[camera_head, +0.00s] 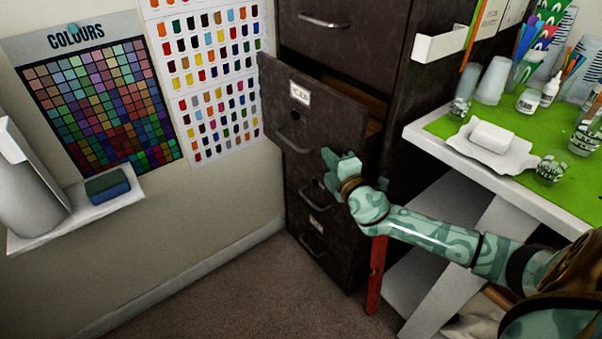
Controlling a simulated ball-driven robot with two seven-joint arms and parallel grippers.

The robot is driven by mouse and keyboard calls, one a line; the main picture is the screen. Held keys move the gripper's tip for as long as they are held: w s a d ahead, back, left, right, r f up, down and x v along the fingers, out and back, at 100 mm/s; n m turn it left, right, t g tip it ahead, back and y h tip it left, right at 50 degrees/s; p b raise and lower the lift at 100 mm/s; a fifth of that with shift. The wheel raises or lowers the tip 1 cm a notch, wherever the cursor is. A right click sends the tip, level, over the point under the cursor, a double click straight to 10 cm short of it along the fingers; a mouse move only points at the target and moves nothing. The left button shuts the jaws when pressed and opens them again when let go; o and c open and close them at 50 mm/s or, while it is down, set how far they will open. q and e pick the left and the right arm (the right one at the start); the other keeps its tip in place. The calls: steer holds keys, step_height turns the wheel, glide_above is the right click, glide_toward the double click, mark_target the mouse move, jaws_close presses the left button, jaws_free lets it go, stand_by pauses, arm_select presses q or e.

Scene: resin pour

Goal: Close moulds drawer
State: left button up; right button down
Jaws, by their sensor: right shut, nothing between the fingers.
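A dark filing cabinet (394,100) stands in the corner. One of its drawers, the moulds drawer by its place in the task (322,112), is pulled out, with a small white label whose text I cannot read surely and a metal handle on its front. My right gripper (335,157) is shut and empty. It is at the lower right of the open drawer's front, close to it; whether it touches I cannot tell. My left gripper is not in view.
A white table with a green mat (575,195) holds cups, bottles and a white dish at the right. A white shelf (75,212) with a blue-green sponge is on the left wall. Colour charts (98,95) hang behind. Carpet (225,300) is clear in front of the cabinet.

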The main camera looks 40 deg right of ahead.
steer(key=d, duration=0.2)
steer(key=d+b, duration=0.1)
steer(key=d, duration=0.1)
steer(key=shift+w+f, duration=0.1)
steer(key=shift+f, duration=0.2)
steer(key=d+b, duration=0.1)
steer(key=d, duration=0.2)
steer(key=shift+d+r, duration=0.1)
steer(key=shift+d, duration=0.15)
steer(key=shift+d+r, duration=0.1)
steer(key=shift+d, duration=0.35)
steer(key=shift+d+r+b, duration=0.1)
steer(key=shift+r+b, duration=0.05)
steer(key=shift+b, duration=0.15)
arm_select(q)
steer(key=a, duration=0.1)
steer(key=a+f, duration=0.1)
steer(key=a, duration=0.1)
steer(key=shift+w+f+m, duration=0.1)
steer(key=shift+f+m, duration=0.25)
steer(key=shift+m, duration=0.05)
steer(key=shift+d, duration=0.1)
arm_select(e)
steer(key=shift+w, duration=0.1)
